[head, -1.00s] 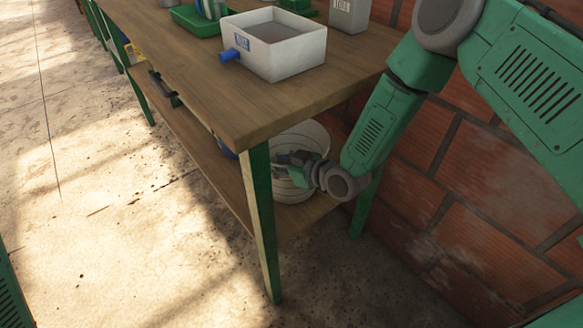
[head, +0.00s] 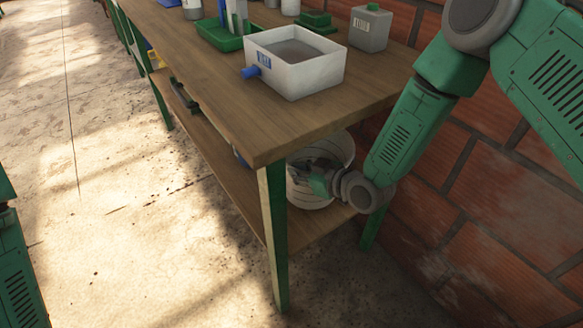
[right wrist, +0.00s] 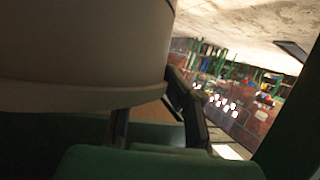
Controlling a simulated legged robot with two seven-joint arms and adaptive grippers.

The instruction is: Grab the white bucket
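The white bucket (head: 342,150) stands on the lower shelf under the near end of the wooden table, partly hidden by the tabletop and my right arm. My right gripper (head: 318,178) is at the bucket, overlapping its near side. In the right wrist view the bucket (right wrist: 85,50) fills the upper left, very close. Dark fingers of my right gripper (right wrist: 155,120) show beside and below its edge; whether they press on its wall I cannot tell. Part of my left arm shows at the left edge; its gripper is out of view.
The wooden table (head: 215,100) carries a white basin (head: 300,85) with a blue spout, a green tray (head: 215,38) and a grey canister (head: 370,28). A green table leg (head: 274,240) stands left of the bucket. A brick wall (head: 510,200) bounds the right. The floor at left is clear.

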